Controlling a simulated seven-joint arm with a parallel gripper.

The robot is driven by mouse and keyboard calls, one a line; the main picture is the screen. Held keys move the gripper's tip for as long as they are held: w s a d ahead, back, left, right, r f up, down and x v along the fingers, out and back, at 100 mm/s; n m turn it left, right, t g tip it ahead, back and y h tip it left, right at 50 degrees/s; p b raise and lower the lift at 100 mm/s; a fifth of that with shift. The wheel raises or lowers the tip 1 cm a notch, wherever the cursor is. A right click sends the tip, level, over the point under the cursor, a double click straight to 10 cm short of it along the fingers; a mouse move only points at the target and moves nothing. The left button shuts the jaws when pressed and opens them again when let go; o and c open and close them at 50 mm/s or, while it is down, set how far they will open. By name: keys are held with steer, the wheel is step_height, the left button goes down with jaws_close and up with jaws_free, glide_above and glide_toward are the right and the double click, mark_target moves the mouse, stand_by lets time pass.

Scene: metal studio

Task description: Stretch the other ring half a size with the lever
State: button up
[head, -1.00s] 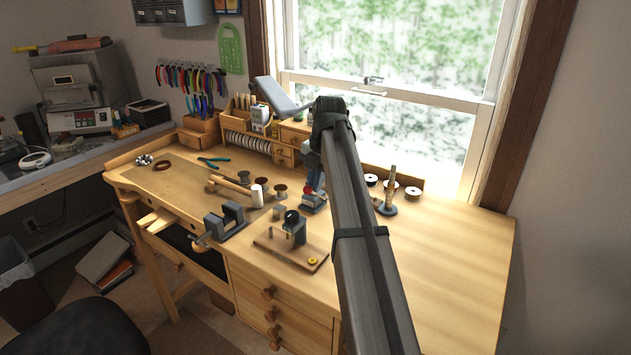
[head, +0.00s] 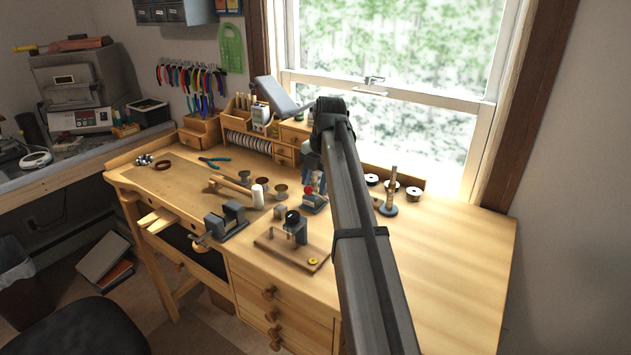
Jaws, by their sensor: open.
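A small tool with a red knob (head: 308,190) on a dark base (head: 314,204) stands mid-bench; it may be the lever stretcher, but its details are too small to tell. My gripper (head: 319,184) hangs down close to it, partly behind my arm; it looks open, and I cannot tell whether it touches the lever. A wooden board (head: 268,243) nearer the front carries a dark upright device (head: 297,227) and a small yellow round piece (head: 313,261). I cannot make out any ring for certain.
A bench vise (head: 226,221) sits at the front edge. A tapered upright post (head: 392,188) stands right of my arm. The bench's right side is clear.

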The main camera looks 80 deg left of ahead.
step_height(320, 180, up, 14)
steer(key=w+d, duration=0.2)
steer(key=shift+f, duration=0.25)
stand_by(0.4)
steer(key=m+y, duration=0.3)
steer(key=m, duration=0.2)
glide_toward(311, 191)
steer(key=x, duration=0.8)
steer(key=a+x, duration=0.1)
steer(key=x, duration=0.3)
steer(key=shift+w+a+r, duration=0.1)
steer(key=shift+w+r, duration=0.05)
steer(key=shift+w, duration=0.15)
steer(key=shift+c, duration=0.3)
jaws_close()
